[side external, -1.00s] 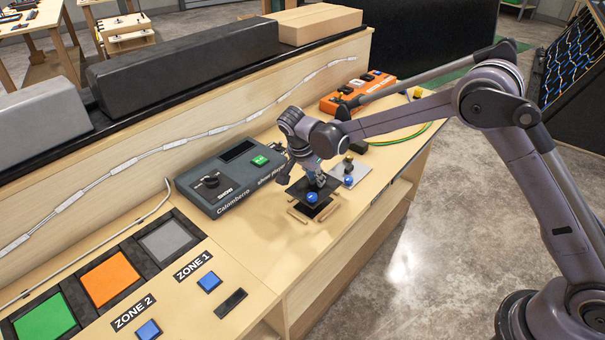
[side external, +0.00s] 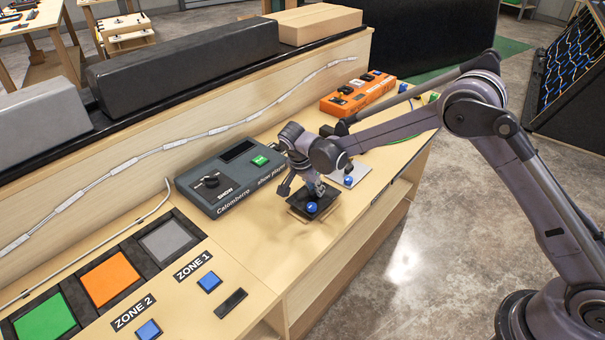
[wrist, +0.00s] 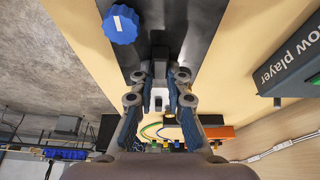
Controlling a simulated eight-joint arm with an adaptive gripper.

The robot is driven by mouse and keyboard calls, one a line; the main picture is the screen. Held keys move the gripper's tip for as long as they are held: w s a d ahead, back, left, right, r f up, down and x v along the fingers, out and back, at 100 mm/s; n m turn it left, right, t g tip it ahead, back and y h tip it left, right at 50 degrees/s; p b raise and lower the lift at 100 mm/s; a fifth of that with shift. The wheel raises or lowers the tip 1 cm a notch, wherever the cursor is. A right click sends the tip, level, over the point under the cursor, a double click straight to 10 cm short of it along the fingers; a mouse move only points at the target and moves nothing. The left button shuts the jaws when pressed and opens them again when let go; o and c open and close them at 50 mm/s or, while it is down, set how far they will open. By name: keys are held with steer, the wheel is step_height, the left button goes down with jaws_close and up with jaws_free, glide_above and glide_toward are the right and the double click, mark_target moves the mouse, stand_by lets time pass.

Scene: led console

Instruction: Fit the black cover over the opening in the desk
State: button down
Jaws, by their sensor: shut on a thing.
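The black cover (side external: 326,208) is a flat dark plate with a blue knob (side external: 312,207) on it. My gripper (side external: 314,190) is above the cover and shut on it. In the wrist view the dark plate (wrist: 188,28) runs up from between my fingertips (wrist: 159,78), with the blue knob (wrist: 120,24) to the left. The cover lies low at the desk top, over the place of the opening, which it hides. A wooden strip (side external: 296,216) shows at its near left edge. I cannot tell whether the cover sits flush.
A grey console (side external: 225,180) with a knob and green button stands just left of my gripper. A pale plate with a blue knob (side external: 348,181) lies close on the right. An orange box (side external: 357,93) stands further back. The desk top (side external: 255,240) in front is bare.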

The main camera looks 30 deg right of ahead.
steer(key=shift+f, duration=1.1)
stand_by(1.4)
steer(key=c, duration=1.3)
jaws_free()
steer(key=shift+o, duration=0.2)
steer(key=shift+r, duration=0.1)
steer(key=v, duration=1.2)
